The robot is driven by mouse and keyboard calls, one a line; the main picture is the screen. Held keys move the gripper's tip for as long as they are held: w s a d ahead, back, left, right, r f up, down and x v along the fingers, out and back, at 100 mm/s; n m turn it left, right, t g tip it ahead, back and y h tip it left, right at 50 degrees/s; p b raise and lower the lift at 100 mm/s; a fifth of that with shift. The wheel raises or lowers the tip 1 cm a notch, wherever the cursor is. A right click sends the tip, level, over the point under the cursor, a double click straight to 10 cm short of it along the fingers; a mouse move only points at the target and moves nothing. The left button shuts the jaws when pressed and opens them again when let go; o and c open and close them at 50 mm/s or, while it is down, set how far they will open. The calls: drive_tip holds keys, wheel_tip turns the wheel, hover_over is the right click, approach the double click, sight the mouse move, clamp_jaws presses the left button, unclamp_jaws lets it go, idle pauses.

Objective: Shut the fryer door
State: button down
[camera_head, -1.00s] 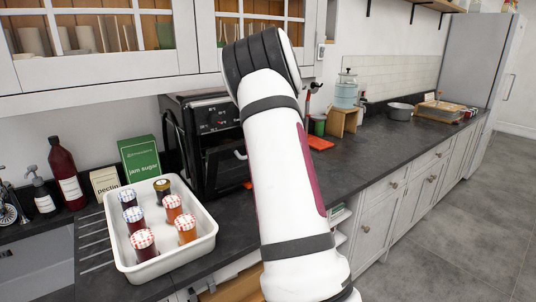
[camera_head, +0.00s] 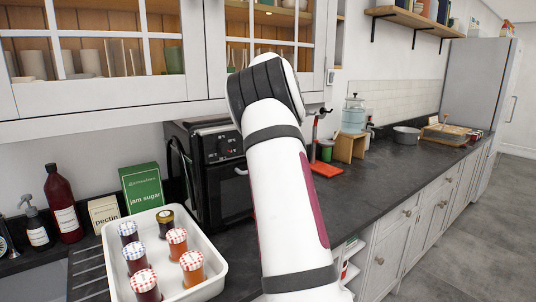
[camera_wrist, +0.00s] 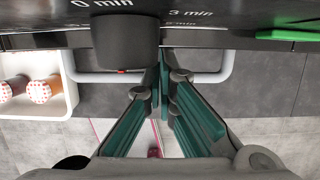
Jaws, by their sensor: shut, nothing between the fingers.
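The black fryer (camera_head: 205,150) stands on the counter against the wall. Its glazed door (camera_head: 232,200) looks upright on the front, but my arm covers its right part and I cannot tell if it is fully shut. The pale door handle (camera_wrist: 95,77) runs across the wrist view just below the dark timer dial (camera_wrist: 125,42). My gripper (camera_wrist: 163,78) is shut and empty, its fingertips at the handle's middle, close to the fryer front. I cannot tell if they touch it. In the head view my arm hides the gripper.
A white tray (camera_head: 213,287) of several jars stands left of the fryer. A green jam sugar box (camera_head: 142,187) is behind it. Glazed cabinets (camera_head: 95,60) hang above. A red-based stand (camera_head: 327,169) is to the right; the counter (camera_head: 375,170) there has free room.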

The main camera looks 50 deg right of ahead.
drive_tip(key=d+v, duration=0.1)
drive_tip(key=v, duration=1.1)
drive_tip(key=s+d+f+m+t+y+p, duration=0.1)
drive_tip(key=s+d+f+m+t+y, duration=0.1)
drive_tip(key=f+t+y, duration=0.3)
drive_tip(key=s+d+f+m+t+p, duration=0.1)
drive_tip(key=d+f+m+t, duration=0.1)
drive_tip(key=f, duration=0.6)
drive_tip(key=s+d+f+m+t+h+p, duration=0.25)
drive_tip(key=s+d+m+t+h, duration=0.5)
drive_tip(key=s+m, duration=0.5)
drive_tip(key=w+d+m+h, duration=0.1)
drive_tip(key=w+d, duration=0.2)
drive_tip(key=w, duration=1.2)
drive_tip(key=shift+r+m, duration=0.35)
drive_tip(key=shift+r, duration=0.05)
drive_tip(key=shift+t, duration=0.35)
drive_tip(key=shift+w+d+r+g+p, duration=0.1)
drive_tip(key=shift+w+r+g+p, duration=0.05)
drive_tip(key=shift+w+g+p, duration=0.45)
drive_tip(key=shift+w+d+r+g+p, duration=0.15)
drive_tip(key=shift+w+g+p, duration=0.2)
drive_tip(key=shift+g+p, duration=0.35)
